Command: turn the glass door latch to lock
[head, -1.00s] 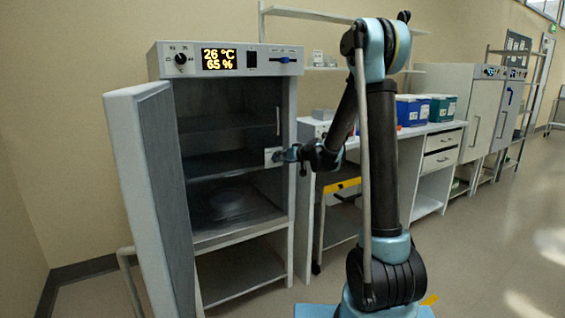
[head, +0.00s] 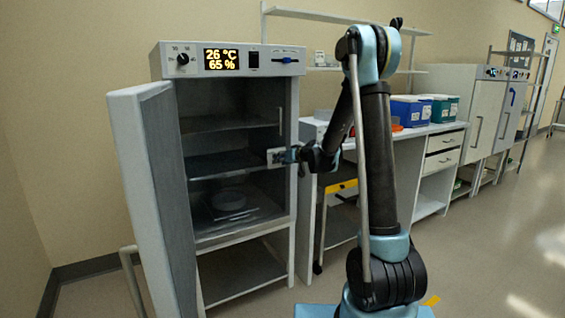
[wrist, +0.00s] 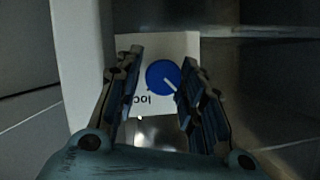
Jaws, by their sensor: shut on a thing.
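The latch is a round blue knob (wrist: 161,77) with a white pointer line, on a white plate (wrist: 185,45) with the word "lock" printed on it. In the wrist view the pointer slants toward the lower right, and the lettering looks upside down. My gripper (wrist: 160,72) is shut on the knob, one finger on each side. In the head view my gripper (head: 287,156) reaches the plate at the right edge of the cabinet opening. The glass door (head: 240,140), with a slim vertical handle, appears closed across the opening. The knob is too small to make out there.
The cabinet's thick outer door (head: 150,200) stands open to the left. A bench with blue boxes (head: 410,112) stands to the right. Open floor lies at the lower right.

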